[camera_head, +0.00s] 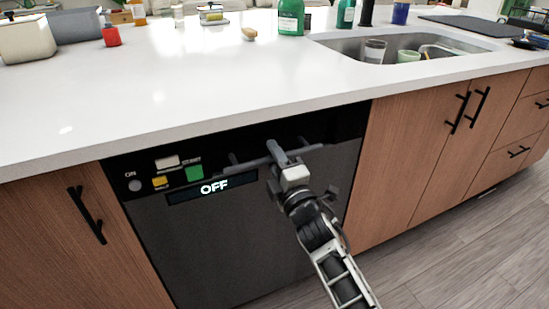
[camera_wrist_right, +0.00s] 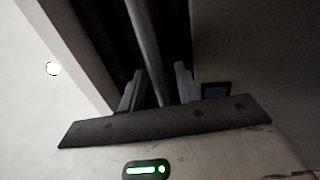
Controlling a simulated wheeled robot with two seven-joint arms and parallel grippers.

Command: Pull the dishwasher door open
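The dishwasher has a dark grey door (camera_head: 235,235), which looks shut and flush with the wooden cabinet fronts. A grey bar handle (camera_head: 243,165) crosses the upper part of the door. My right gripper (camera_head: 283,153) is at this handle. In the right wrist view the handle bar (camera_wrist_right: 147,45) runs between the two fingers of my right gripper (camera_wrist_right: 157,82). Dark gaps show on both sides of the bar, so the fingers look open around it. The gripper hides part of the handle in the head view. My left gripper is in neither view.
A control panel with an OFF display (camera_head: 215,187) is left of the handle. The white countertop (camera_head: 150,100) overhangs above. Wooden cabinets with black handles (camera_head: 87,215) flank the dishwasher. The wooden floor (camera_head: 480,235) at right looks clear.

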